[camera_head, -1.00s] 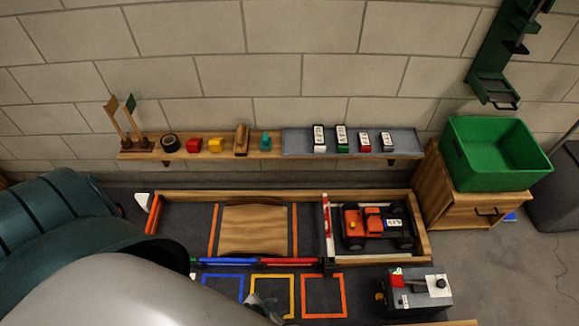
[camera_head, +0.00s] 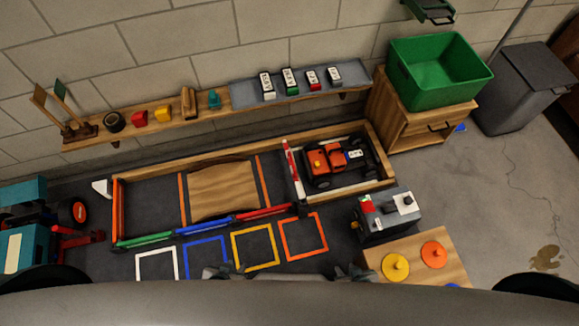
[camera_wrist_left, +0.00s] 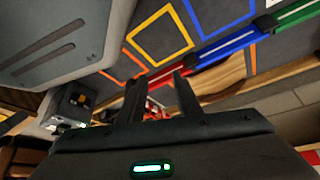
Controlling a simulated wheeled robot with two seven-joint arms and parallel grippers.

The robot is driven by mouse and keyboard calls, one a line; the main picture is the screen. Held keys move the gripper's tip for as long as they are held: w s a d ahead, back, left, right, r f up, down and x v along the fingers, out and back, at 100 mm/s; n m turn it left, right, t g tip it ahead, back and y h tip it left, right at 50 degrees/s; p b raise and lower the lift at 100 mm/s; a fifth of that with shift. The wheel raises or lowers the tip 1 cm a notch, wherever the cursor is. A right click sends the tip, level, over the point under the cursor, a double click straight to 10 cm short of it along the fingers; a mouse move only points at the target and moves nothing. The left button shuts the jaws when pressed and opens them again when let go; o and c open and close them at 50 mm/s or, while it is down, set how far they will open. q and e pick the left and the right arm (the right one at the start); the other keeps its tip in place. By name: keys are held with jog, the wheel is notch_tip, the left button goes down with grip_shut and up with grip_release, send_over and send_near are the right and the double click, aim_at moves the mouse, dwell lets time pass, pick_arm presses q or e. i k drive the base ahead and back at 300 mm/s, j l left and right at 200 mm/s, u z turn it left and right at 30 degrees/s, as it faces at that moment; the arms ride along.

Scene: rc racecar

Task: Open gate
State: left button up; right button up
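A red-and-white striped bar (camera_head: 292,170), apparently the gate, stands across the left side of the pen that holds an orange toy truck (camera_head: 325,160). A grey control box (camera_head: 386,214) with a black knob and red and green parts sits in front of the pen. My left gripper (camera_head: 216,272) is at the bottom of the head view, in front of the coloured squares. In the left wrist view its fingers (camera_wrist_left: 160,98) are apart and nothing is visibly held. A small red-and-white shape shows beyond them, too unclear to name. My right gripper (camera_head: 354,272) is near the control box, its fingers unclear.
A wooden stand with yellow and orange discs (camera_head: 410,262) is at the front right. A wooden ramp (camera_head: 223,190) lies in the track left of the pen. A shelf (camera_head: 180,118) with small items runs along the wall. A green bin (camera_head: 437,72) stands on a cabinet.

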aim_at(288, 157)
jog(key=i+j+z, duration=0.6)
jog(key=i, duration=0.2)
